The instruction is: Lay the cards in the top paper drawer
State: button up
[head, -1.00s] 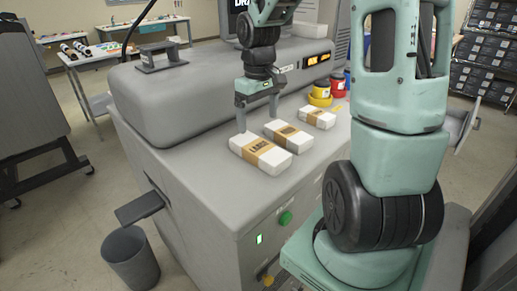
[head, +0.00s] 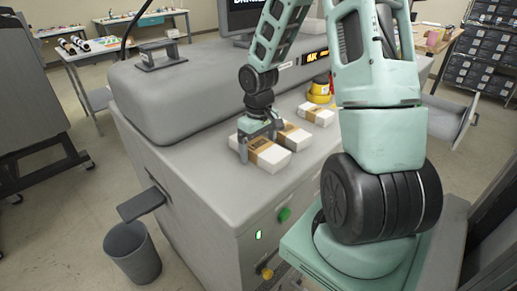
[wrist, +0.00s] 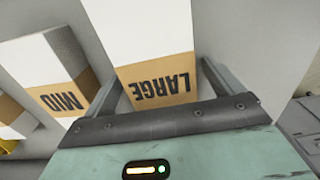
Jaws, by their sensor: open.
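Three white packs with brown paper bands lie in a row on the grey machine top. The nearest pack (head: 277,166), marked LARGE in the wrist view (wrist: 145,48), is under my gripper (head: 259,146). My gripper's two fingers (wrist: 160,82) are open, one on each side of this pack's banded part; I cannot tell whether they touch it. The middle pack (head: 294,139), marked MID in the wrist view (wrist: 52,68), lies beside it, partly hidden by my gripper. The third pack (head: 316,115) lies farther back. No paper drawer can be made out clearly.
The grey machine (head: 190,170) has a raised housing (head: 185,90) behind the packs. A yellow roll (head: 319,94) stands beyond the third pack. A green button (head: 284,214) and yellow knob (head: 267,273) are on the front. A dark bin (head: 133,253) stands below a side tray (head: 144,204).

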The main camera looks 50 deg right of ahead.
jog(key=c, duration=1.4)
jog(key=shift+r, duration=0.1)
